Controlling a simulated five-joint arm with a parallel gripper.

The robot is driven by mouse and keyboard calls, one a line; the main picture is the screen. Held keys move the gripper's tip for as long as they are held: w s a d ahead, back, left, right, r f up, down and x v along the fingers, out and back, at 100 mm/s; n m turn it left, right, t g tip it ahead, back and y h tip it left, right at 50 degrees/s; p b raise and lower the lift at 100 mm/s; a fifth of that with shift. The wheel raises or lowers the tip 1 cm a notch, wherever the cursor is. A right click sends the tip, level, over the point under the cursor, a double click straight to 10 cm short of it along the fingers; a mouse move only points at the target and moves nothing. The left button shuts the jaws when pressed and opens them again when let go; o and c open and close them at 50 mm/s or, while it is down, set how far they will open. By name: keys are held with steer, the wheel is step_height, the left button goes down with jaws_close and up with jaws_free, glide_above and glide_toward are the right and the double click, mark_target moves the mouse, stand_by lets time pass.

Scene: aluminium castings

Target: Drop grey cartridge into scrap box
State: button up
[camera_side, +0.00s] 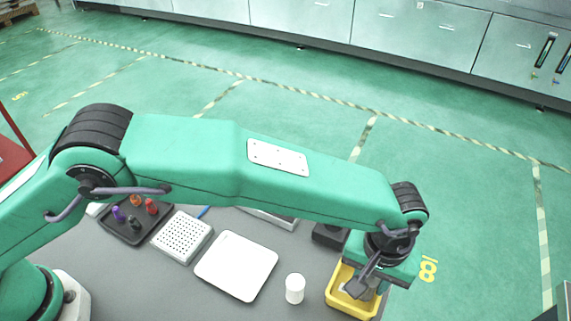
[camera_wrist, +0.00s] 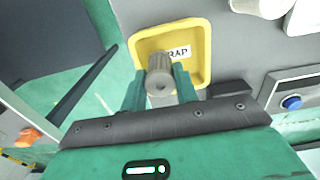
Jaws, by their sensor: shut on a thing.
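The grey cartridge (camera_wrist: 160,76) is held between the two green fingers of my gripper (camera_wrist: 160,85) in the wrist view. It is a ribbed grey cylinder seen end-on. Behind it is the yellow scrap box (camera_wrist: 202,38), with a white label of which "RAP" shows. In the side view my gripper (camera_side: 362,285) is over the yellow box (camera_side: 348,303) at the table's right end. My arm hides part of the box there. How high the cartridge is above the box floor is hard to tell.
A white cylinder (camera_side: 295,288) stands left of the box, and a white square plate (camera_side: 236,265) lies further left. A perforated white block (camera_side: 182,237) and a dark tray (camera_side: 134,222) with several coloured pieces are beyond. A device with a blue button (camera_wrist: 292,102) shows in the wrist view.

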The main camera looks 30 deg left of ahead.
steer(key=o, duration=1)
steer(key=shift+o, duration=0.2)
steer(key=shift+r, duration=3.9)
